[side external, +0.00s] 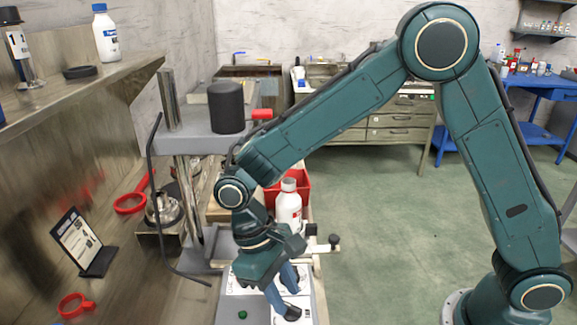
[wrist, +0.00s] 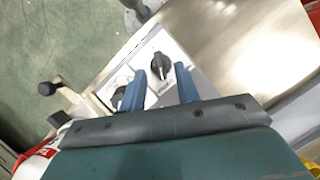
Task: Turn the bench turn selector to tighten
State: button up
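A white control panel (side external: 262,302) lies below my gripper (side external: 284,303). In the wrist view, one black selector knob (wrist: 158,65) with a pale pointer mark shows just beyond and between the fingertips of my gripper (wrist: 160,70). A second black knob (wrist: 118,97) is partly hidden beside the left finger. I cannot tell from the labels which one is the turn selector. The two blue fingers are apart with nothing held between them. In the side view, a black knob (side external: 292,312) shows close to the fingertips; contact cannot be made out.
A green button (side external: 243,314) is on the panel. A white bottle (side external: 288,205) and a red bin (side external: 300,187) stand behind my wrist. A lever with a black knob (side external: 333,240) sticks out at the right. A press column and a tilted sign (side external: 76,240) stand left.

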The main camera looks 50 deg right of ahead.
aim_at(291, 309)
jog(key=shift+x, duration=1.1)
grip_shut()
jog(key=shift+n, duration=0.5)
jog(key=n, duration=0.1)
jog(key=n+h, duration=0.1)
jog(key=n, duration=0.1)
jog(key=n+t+h, duration=0.1)
jog(key=n, duration=0.1)
jog(key=shift+s+a, duration=0.1)
jog(key=shift+a, duration=0.15)
jog(key=n+t, duration=0.1)
jog(key=n, duration=0.2)
jog(key=n+t+h, duration=0.1)
jog(key=n, duration=0.2)
jog(key=shift+s+a, duration=0.1)
jog(key=shift+s, duration=0.05)
